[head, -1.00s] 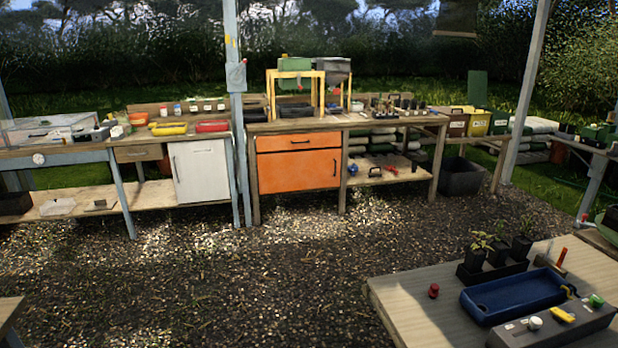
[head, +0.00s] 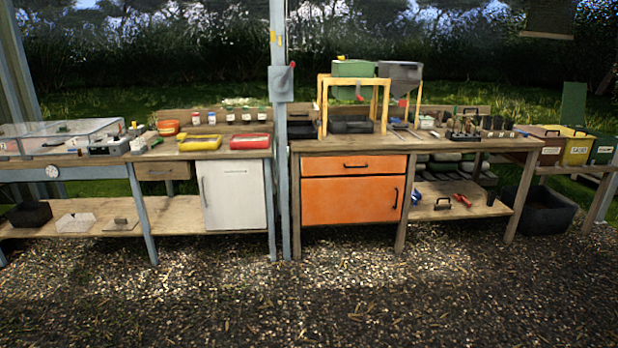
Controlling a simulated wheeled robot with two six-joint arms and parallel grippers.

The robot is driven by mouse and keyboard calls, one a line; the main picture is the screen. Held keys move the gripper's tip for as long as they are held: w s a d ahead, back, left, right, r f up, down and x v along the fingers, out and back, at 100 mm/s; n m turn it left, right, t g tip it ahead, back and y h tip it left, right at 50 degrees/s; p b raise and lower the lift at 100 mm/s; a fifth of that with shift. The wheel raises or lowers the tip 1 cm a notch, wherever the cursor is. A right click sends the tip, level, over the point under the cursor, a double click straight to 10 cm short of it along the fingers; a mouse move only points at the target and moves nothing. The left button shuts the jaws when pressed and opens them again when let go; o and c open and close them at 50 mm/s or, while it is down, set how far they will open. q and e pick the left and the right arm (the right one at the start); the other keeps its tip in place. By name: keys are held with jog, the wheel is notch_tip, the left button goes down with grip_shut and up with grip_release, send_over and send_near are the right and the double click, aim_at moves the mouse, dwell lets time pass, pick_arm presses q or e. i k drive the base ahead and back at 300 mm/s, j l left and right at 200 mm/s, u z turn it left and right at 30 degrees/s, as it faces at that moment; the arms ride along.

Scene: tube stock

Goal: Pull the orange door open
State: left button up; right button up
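The orange door (head: 345,202) is the lower front of a cabinet under the wooden workbench, a little right of the middle of the head view. It is shut. A dark vertical handle (head: 396,198) sits near its right edge. Above it is an orange drawer front (head: 355,168) with a dark horizontal handle, also shut. Neither of my grippers shows in the head view.
Gravel ground (head: 330,300) in front of the cabinet is clear. A grey-blue post (head: 280,130) stands just left of it. A white cabinet door (head: 234,196) is further left. A dark bin (head: 540,210) stands on the ground at the right.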

aim_at(361, 199)
jog(key=i+z, duration=0.15)
jog(key=i, duration=0.4)
jog(key=i+j+z, duration=0.15)
jog(key=i, duration=0.4)
jog(key=i+j+z, duration=0.15)
jog(key=i, duration=0.45)
jog(key=i+l+z, duration=0.25)
jog(key=i+z, duration=0.15)
jog(key=i, duration=0.2)
jog(key=i+l+z, duration=0.1)
jog(key=i+z, duration=0.3)
jog(key=i, duration=0.2)
jog(key=i+j+z, duration=0.15)
jog(key=i+z, duration=0.25)
jog(key=i, duration=0.2)
